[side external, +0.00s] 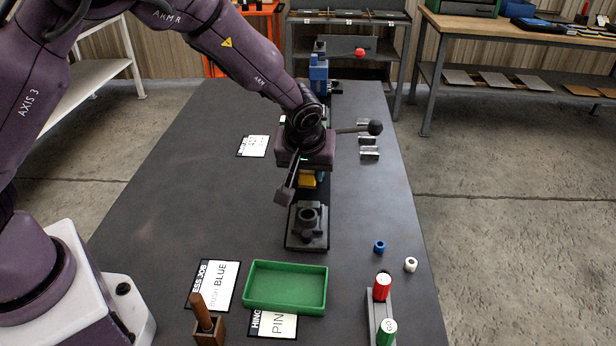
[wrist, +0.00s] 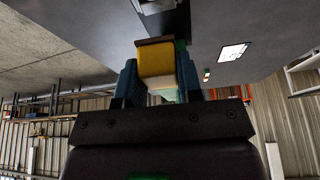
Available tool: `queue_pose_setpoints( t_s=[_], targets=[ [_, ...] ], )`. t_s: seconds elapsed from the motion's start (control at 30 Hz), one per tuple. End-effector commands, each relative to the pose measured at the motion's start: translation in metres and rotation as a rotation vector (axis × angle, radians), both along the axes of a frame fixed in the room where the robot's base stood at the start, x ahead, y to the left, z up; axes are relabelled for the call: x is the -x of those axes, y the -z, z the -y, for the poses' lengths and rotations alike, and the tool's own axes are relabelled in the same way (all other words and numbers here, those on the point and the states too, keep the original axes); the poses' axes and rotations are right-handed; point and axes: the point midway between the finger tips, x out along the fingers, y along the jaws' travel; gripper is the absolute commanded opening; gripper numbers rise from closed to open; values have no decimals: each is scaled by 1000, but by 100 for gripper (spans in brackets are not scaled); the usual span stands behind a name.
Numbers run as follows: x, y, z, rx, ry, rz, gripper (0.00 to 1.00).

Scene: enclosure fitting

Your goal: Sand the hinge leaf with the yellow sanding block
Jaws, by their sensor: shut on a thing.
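The yellow sanding block (wrist: 157,66) is held between the two blue fingers of my gripper (wrist: 160,80) in the wrist view. A brown layer runs along its far edge. In the side view the yellow block (side external: 307,181) shows just under my gripper (side external: 309,177), low over the middle of the table and behind a grey fixture. I cannot make out the hinge leaf with certainty; my gripper and wrist hide the spot beneath. Whether the block touches anything cannot be told.
The grey fixture (side external: 307,238) with a round post stands in front of my gripper. Metal brackets (side external: 369,154) lie to the right. A green tray (side external: 285,288), blue ring (side external: 379,246), white ring (side external: 411,265) and red button (side external: 382,287) are nearer. A blue press (side external: 318,75) stands behind.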

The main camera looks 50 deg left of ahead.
Motion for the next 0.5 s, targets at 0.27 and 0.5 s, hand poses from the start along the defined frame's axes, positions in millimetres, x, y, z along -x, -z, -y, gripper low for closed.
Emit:
queue_pose_setpoints(
  t_s=[0.27, 0.5],
  targets=[
    [0, 20, 0, -1, -1, -1, 11],
    [0, 42, 0, -1, 0, -2, 11]
  ],
)
